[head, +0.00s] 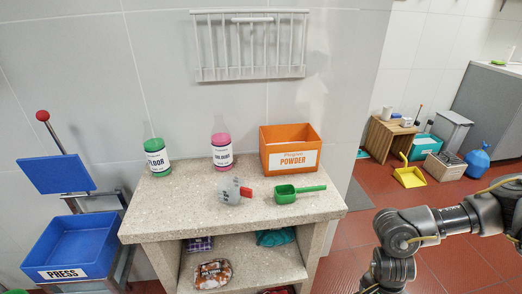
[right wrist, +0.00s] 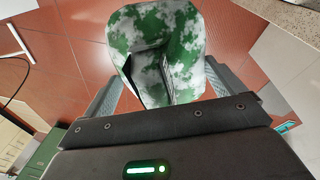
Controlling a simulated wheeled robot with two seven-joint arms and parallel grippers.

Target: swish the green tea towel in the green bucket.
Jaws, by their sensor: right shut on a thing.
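The green tea towel (right wrist: 163,45), mottled green and white, hangs folded in the right wrist view. My right gripper (right wrist: 165,92) is shut on it, with one grey finger on each side of the cloth. Red tiled floor shows beyond the towel. In the head view only my right arm's links show at the lower right, and the gripper and towel are out of that frame. My left gripper is in neither view.
A stone bench (head: 160,210) carries a green-capped bottle (head: 157,157), a pink-capped bottle (head: 222,152), an orange powder box (head: 290,148) and a green scoop (head: 298,192). A blue press tray (head: 75,245) stands left. Red floor (head: 375,180) is open at right.

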